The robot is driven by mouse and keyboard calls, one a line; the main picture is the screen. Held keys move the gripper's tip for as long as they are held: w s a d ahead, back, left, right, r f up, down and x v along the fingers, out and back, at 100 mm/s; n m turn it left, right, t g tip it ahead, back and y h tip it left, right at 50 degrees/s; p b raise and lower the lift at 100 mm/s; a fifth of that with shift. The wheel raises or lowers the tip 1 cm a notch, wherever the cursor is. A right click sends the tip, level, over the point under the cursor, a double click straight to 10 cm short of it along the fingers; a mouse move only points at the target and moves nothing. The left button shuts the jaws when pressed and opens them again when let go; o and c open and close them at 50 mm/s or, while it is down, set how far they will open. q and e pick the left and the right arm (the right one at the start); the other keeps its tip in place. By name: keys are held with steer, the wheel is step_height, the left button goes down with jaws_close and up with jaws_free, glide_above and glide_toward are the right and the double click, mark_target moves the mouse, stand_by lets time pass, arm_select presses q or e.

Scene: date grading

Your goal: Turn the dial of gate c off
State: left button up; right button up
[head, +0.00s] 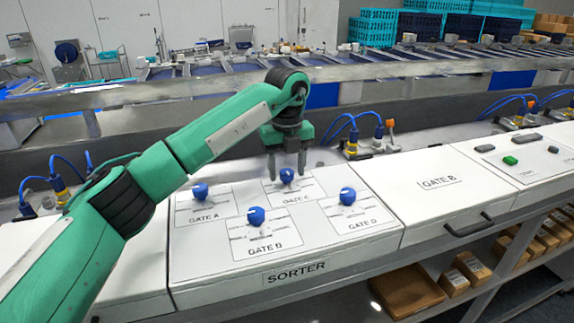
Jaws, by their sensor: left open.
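The gate C dial (287,176) is a blue knob at the back of the white sorter panel (190,268), above its "GATE C" label. My left gripper (287,172) points down over this dial, with its two fingers apart. The fingertips are at the dial's height in the picture, one on each side; I cannot tell whether they touch it. The dial's pointer is too small and partly covered to read. My right gripper is not in view.
Other blue dials stand close by: gate A (200,191) to the left, gate B (256,215) in front and gate D (347,196) to the right. Blue hoses with yellow fittings (352,140) rise behind the panel. A rail (400,70) runs behind.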

arm_select(q)
steer(key=c, duration=1)
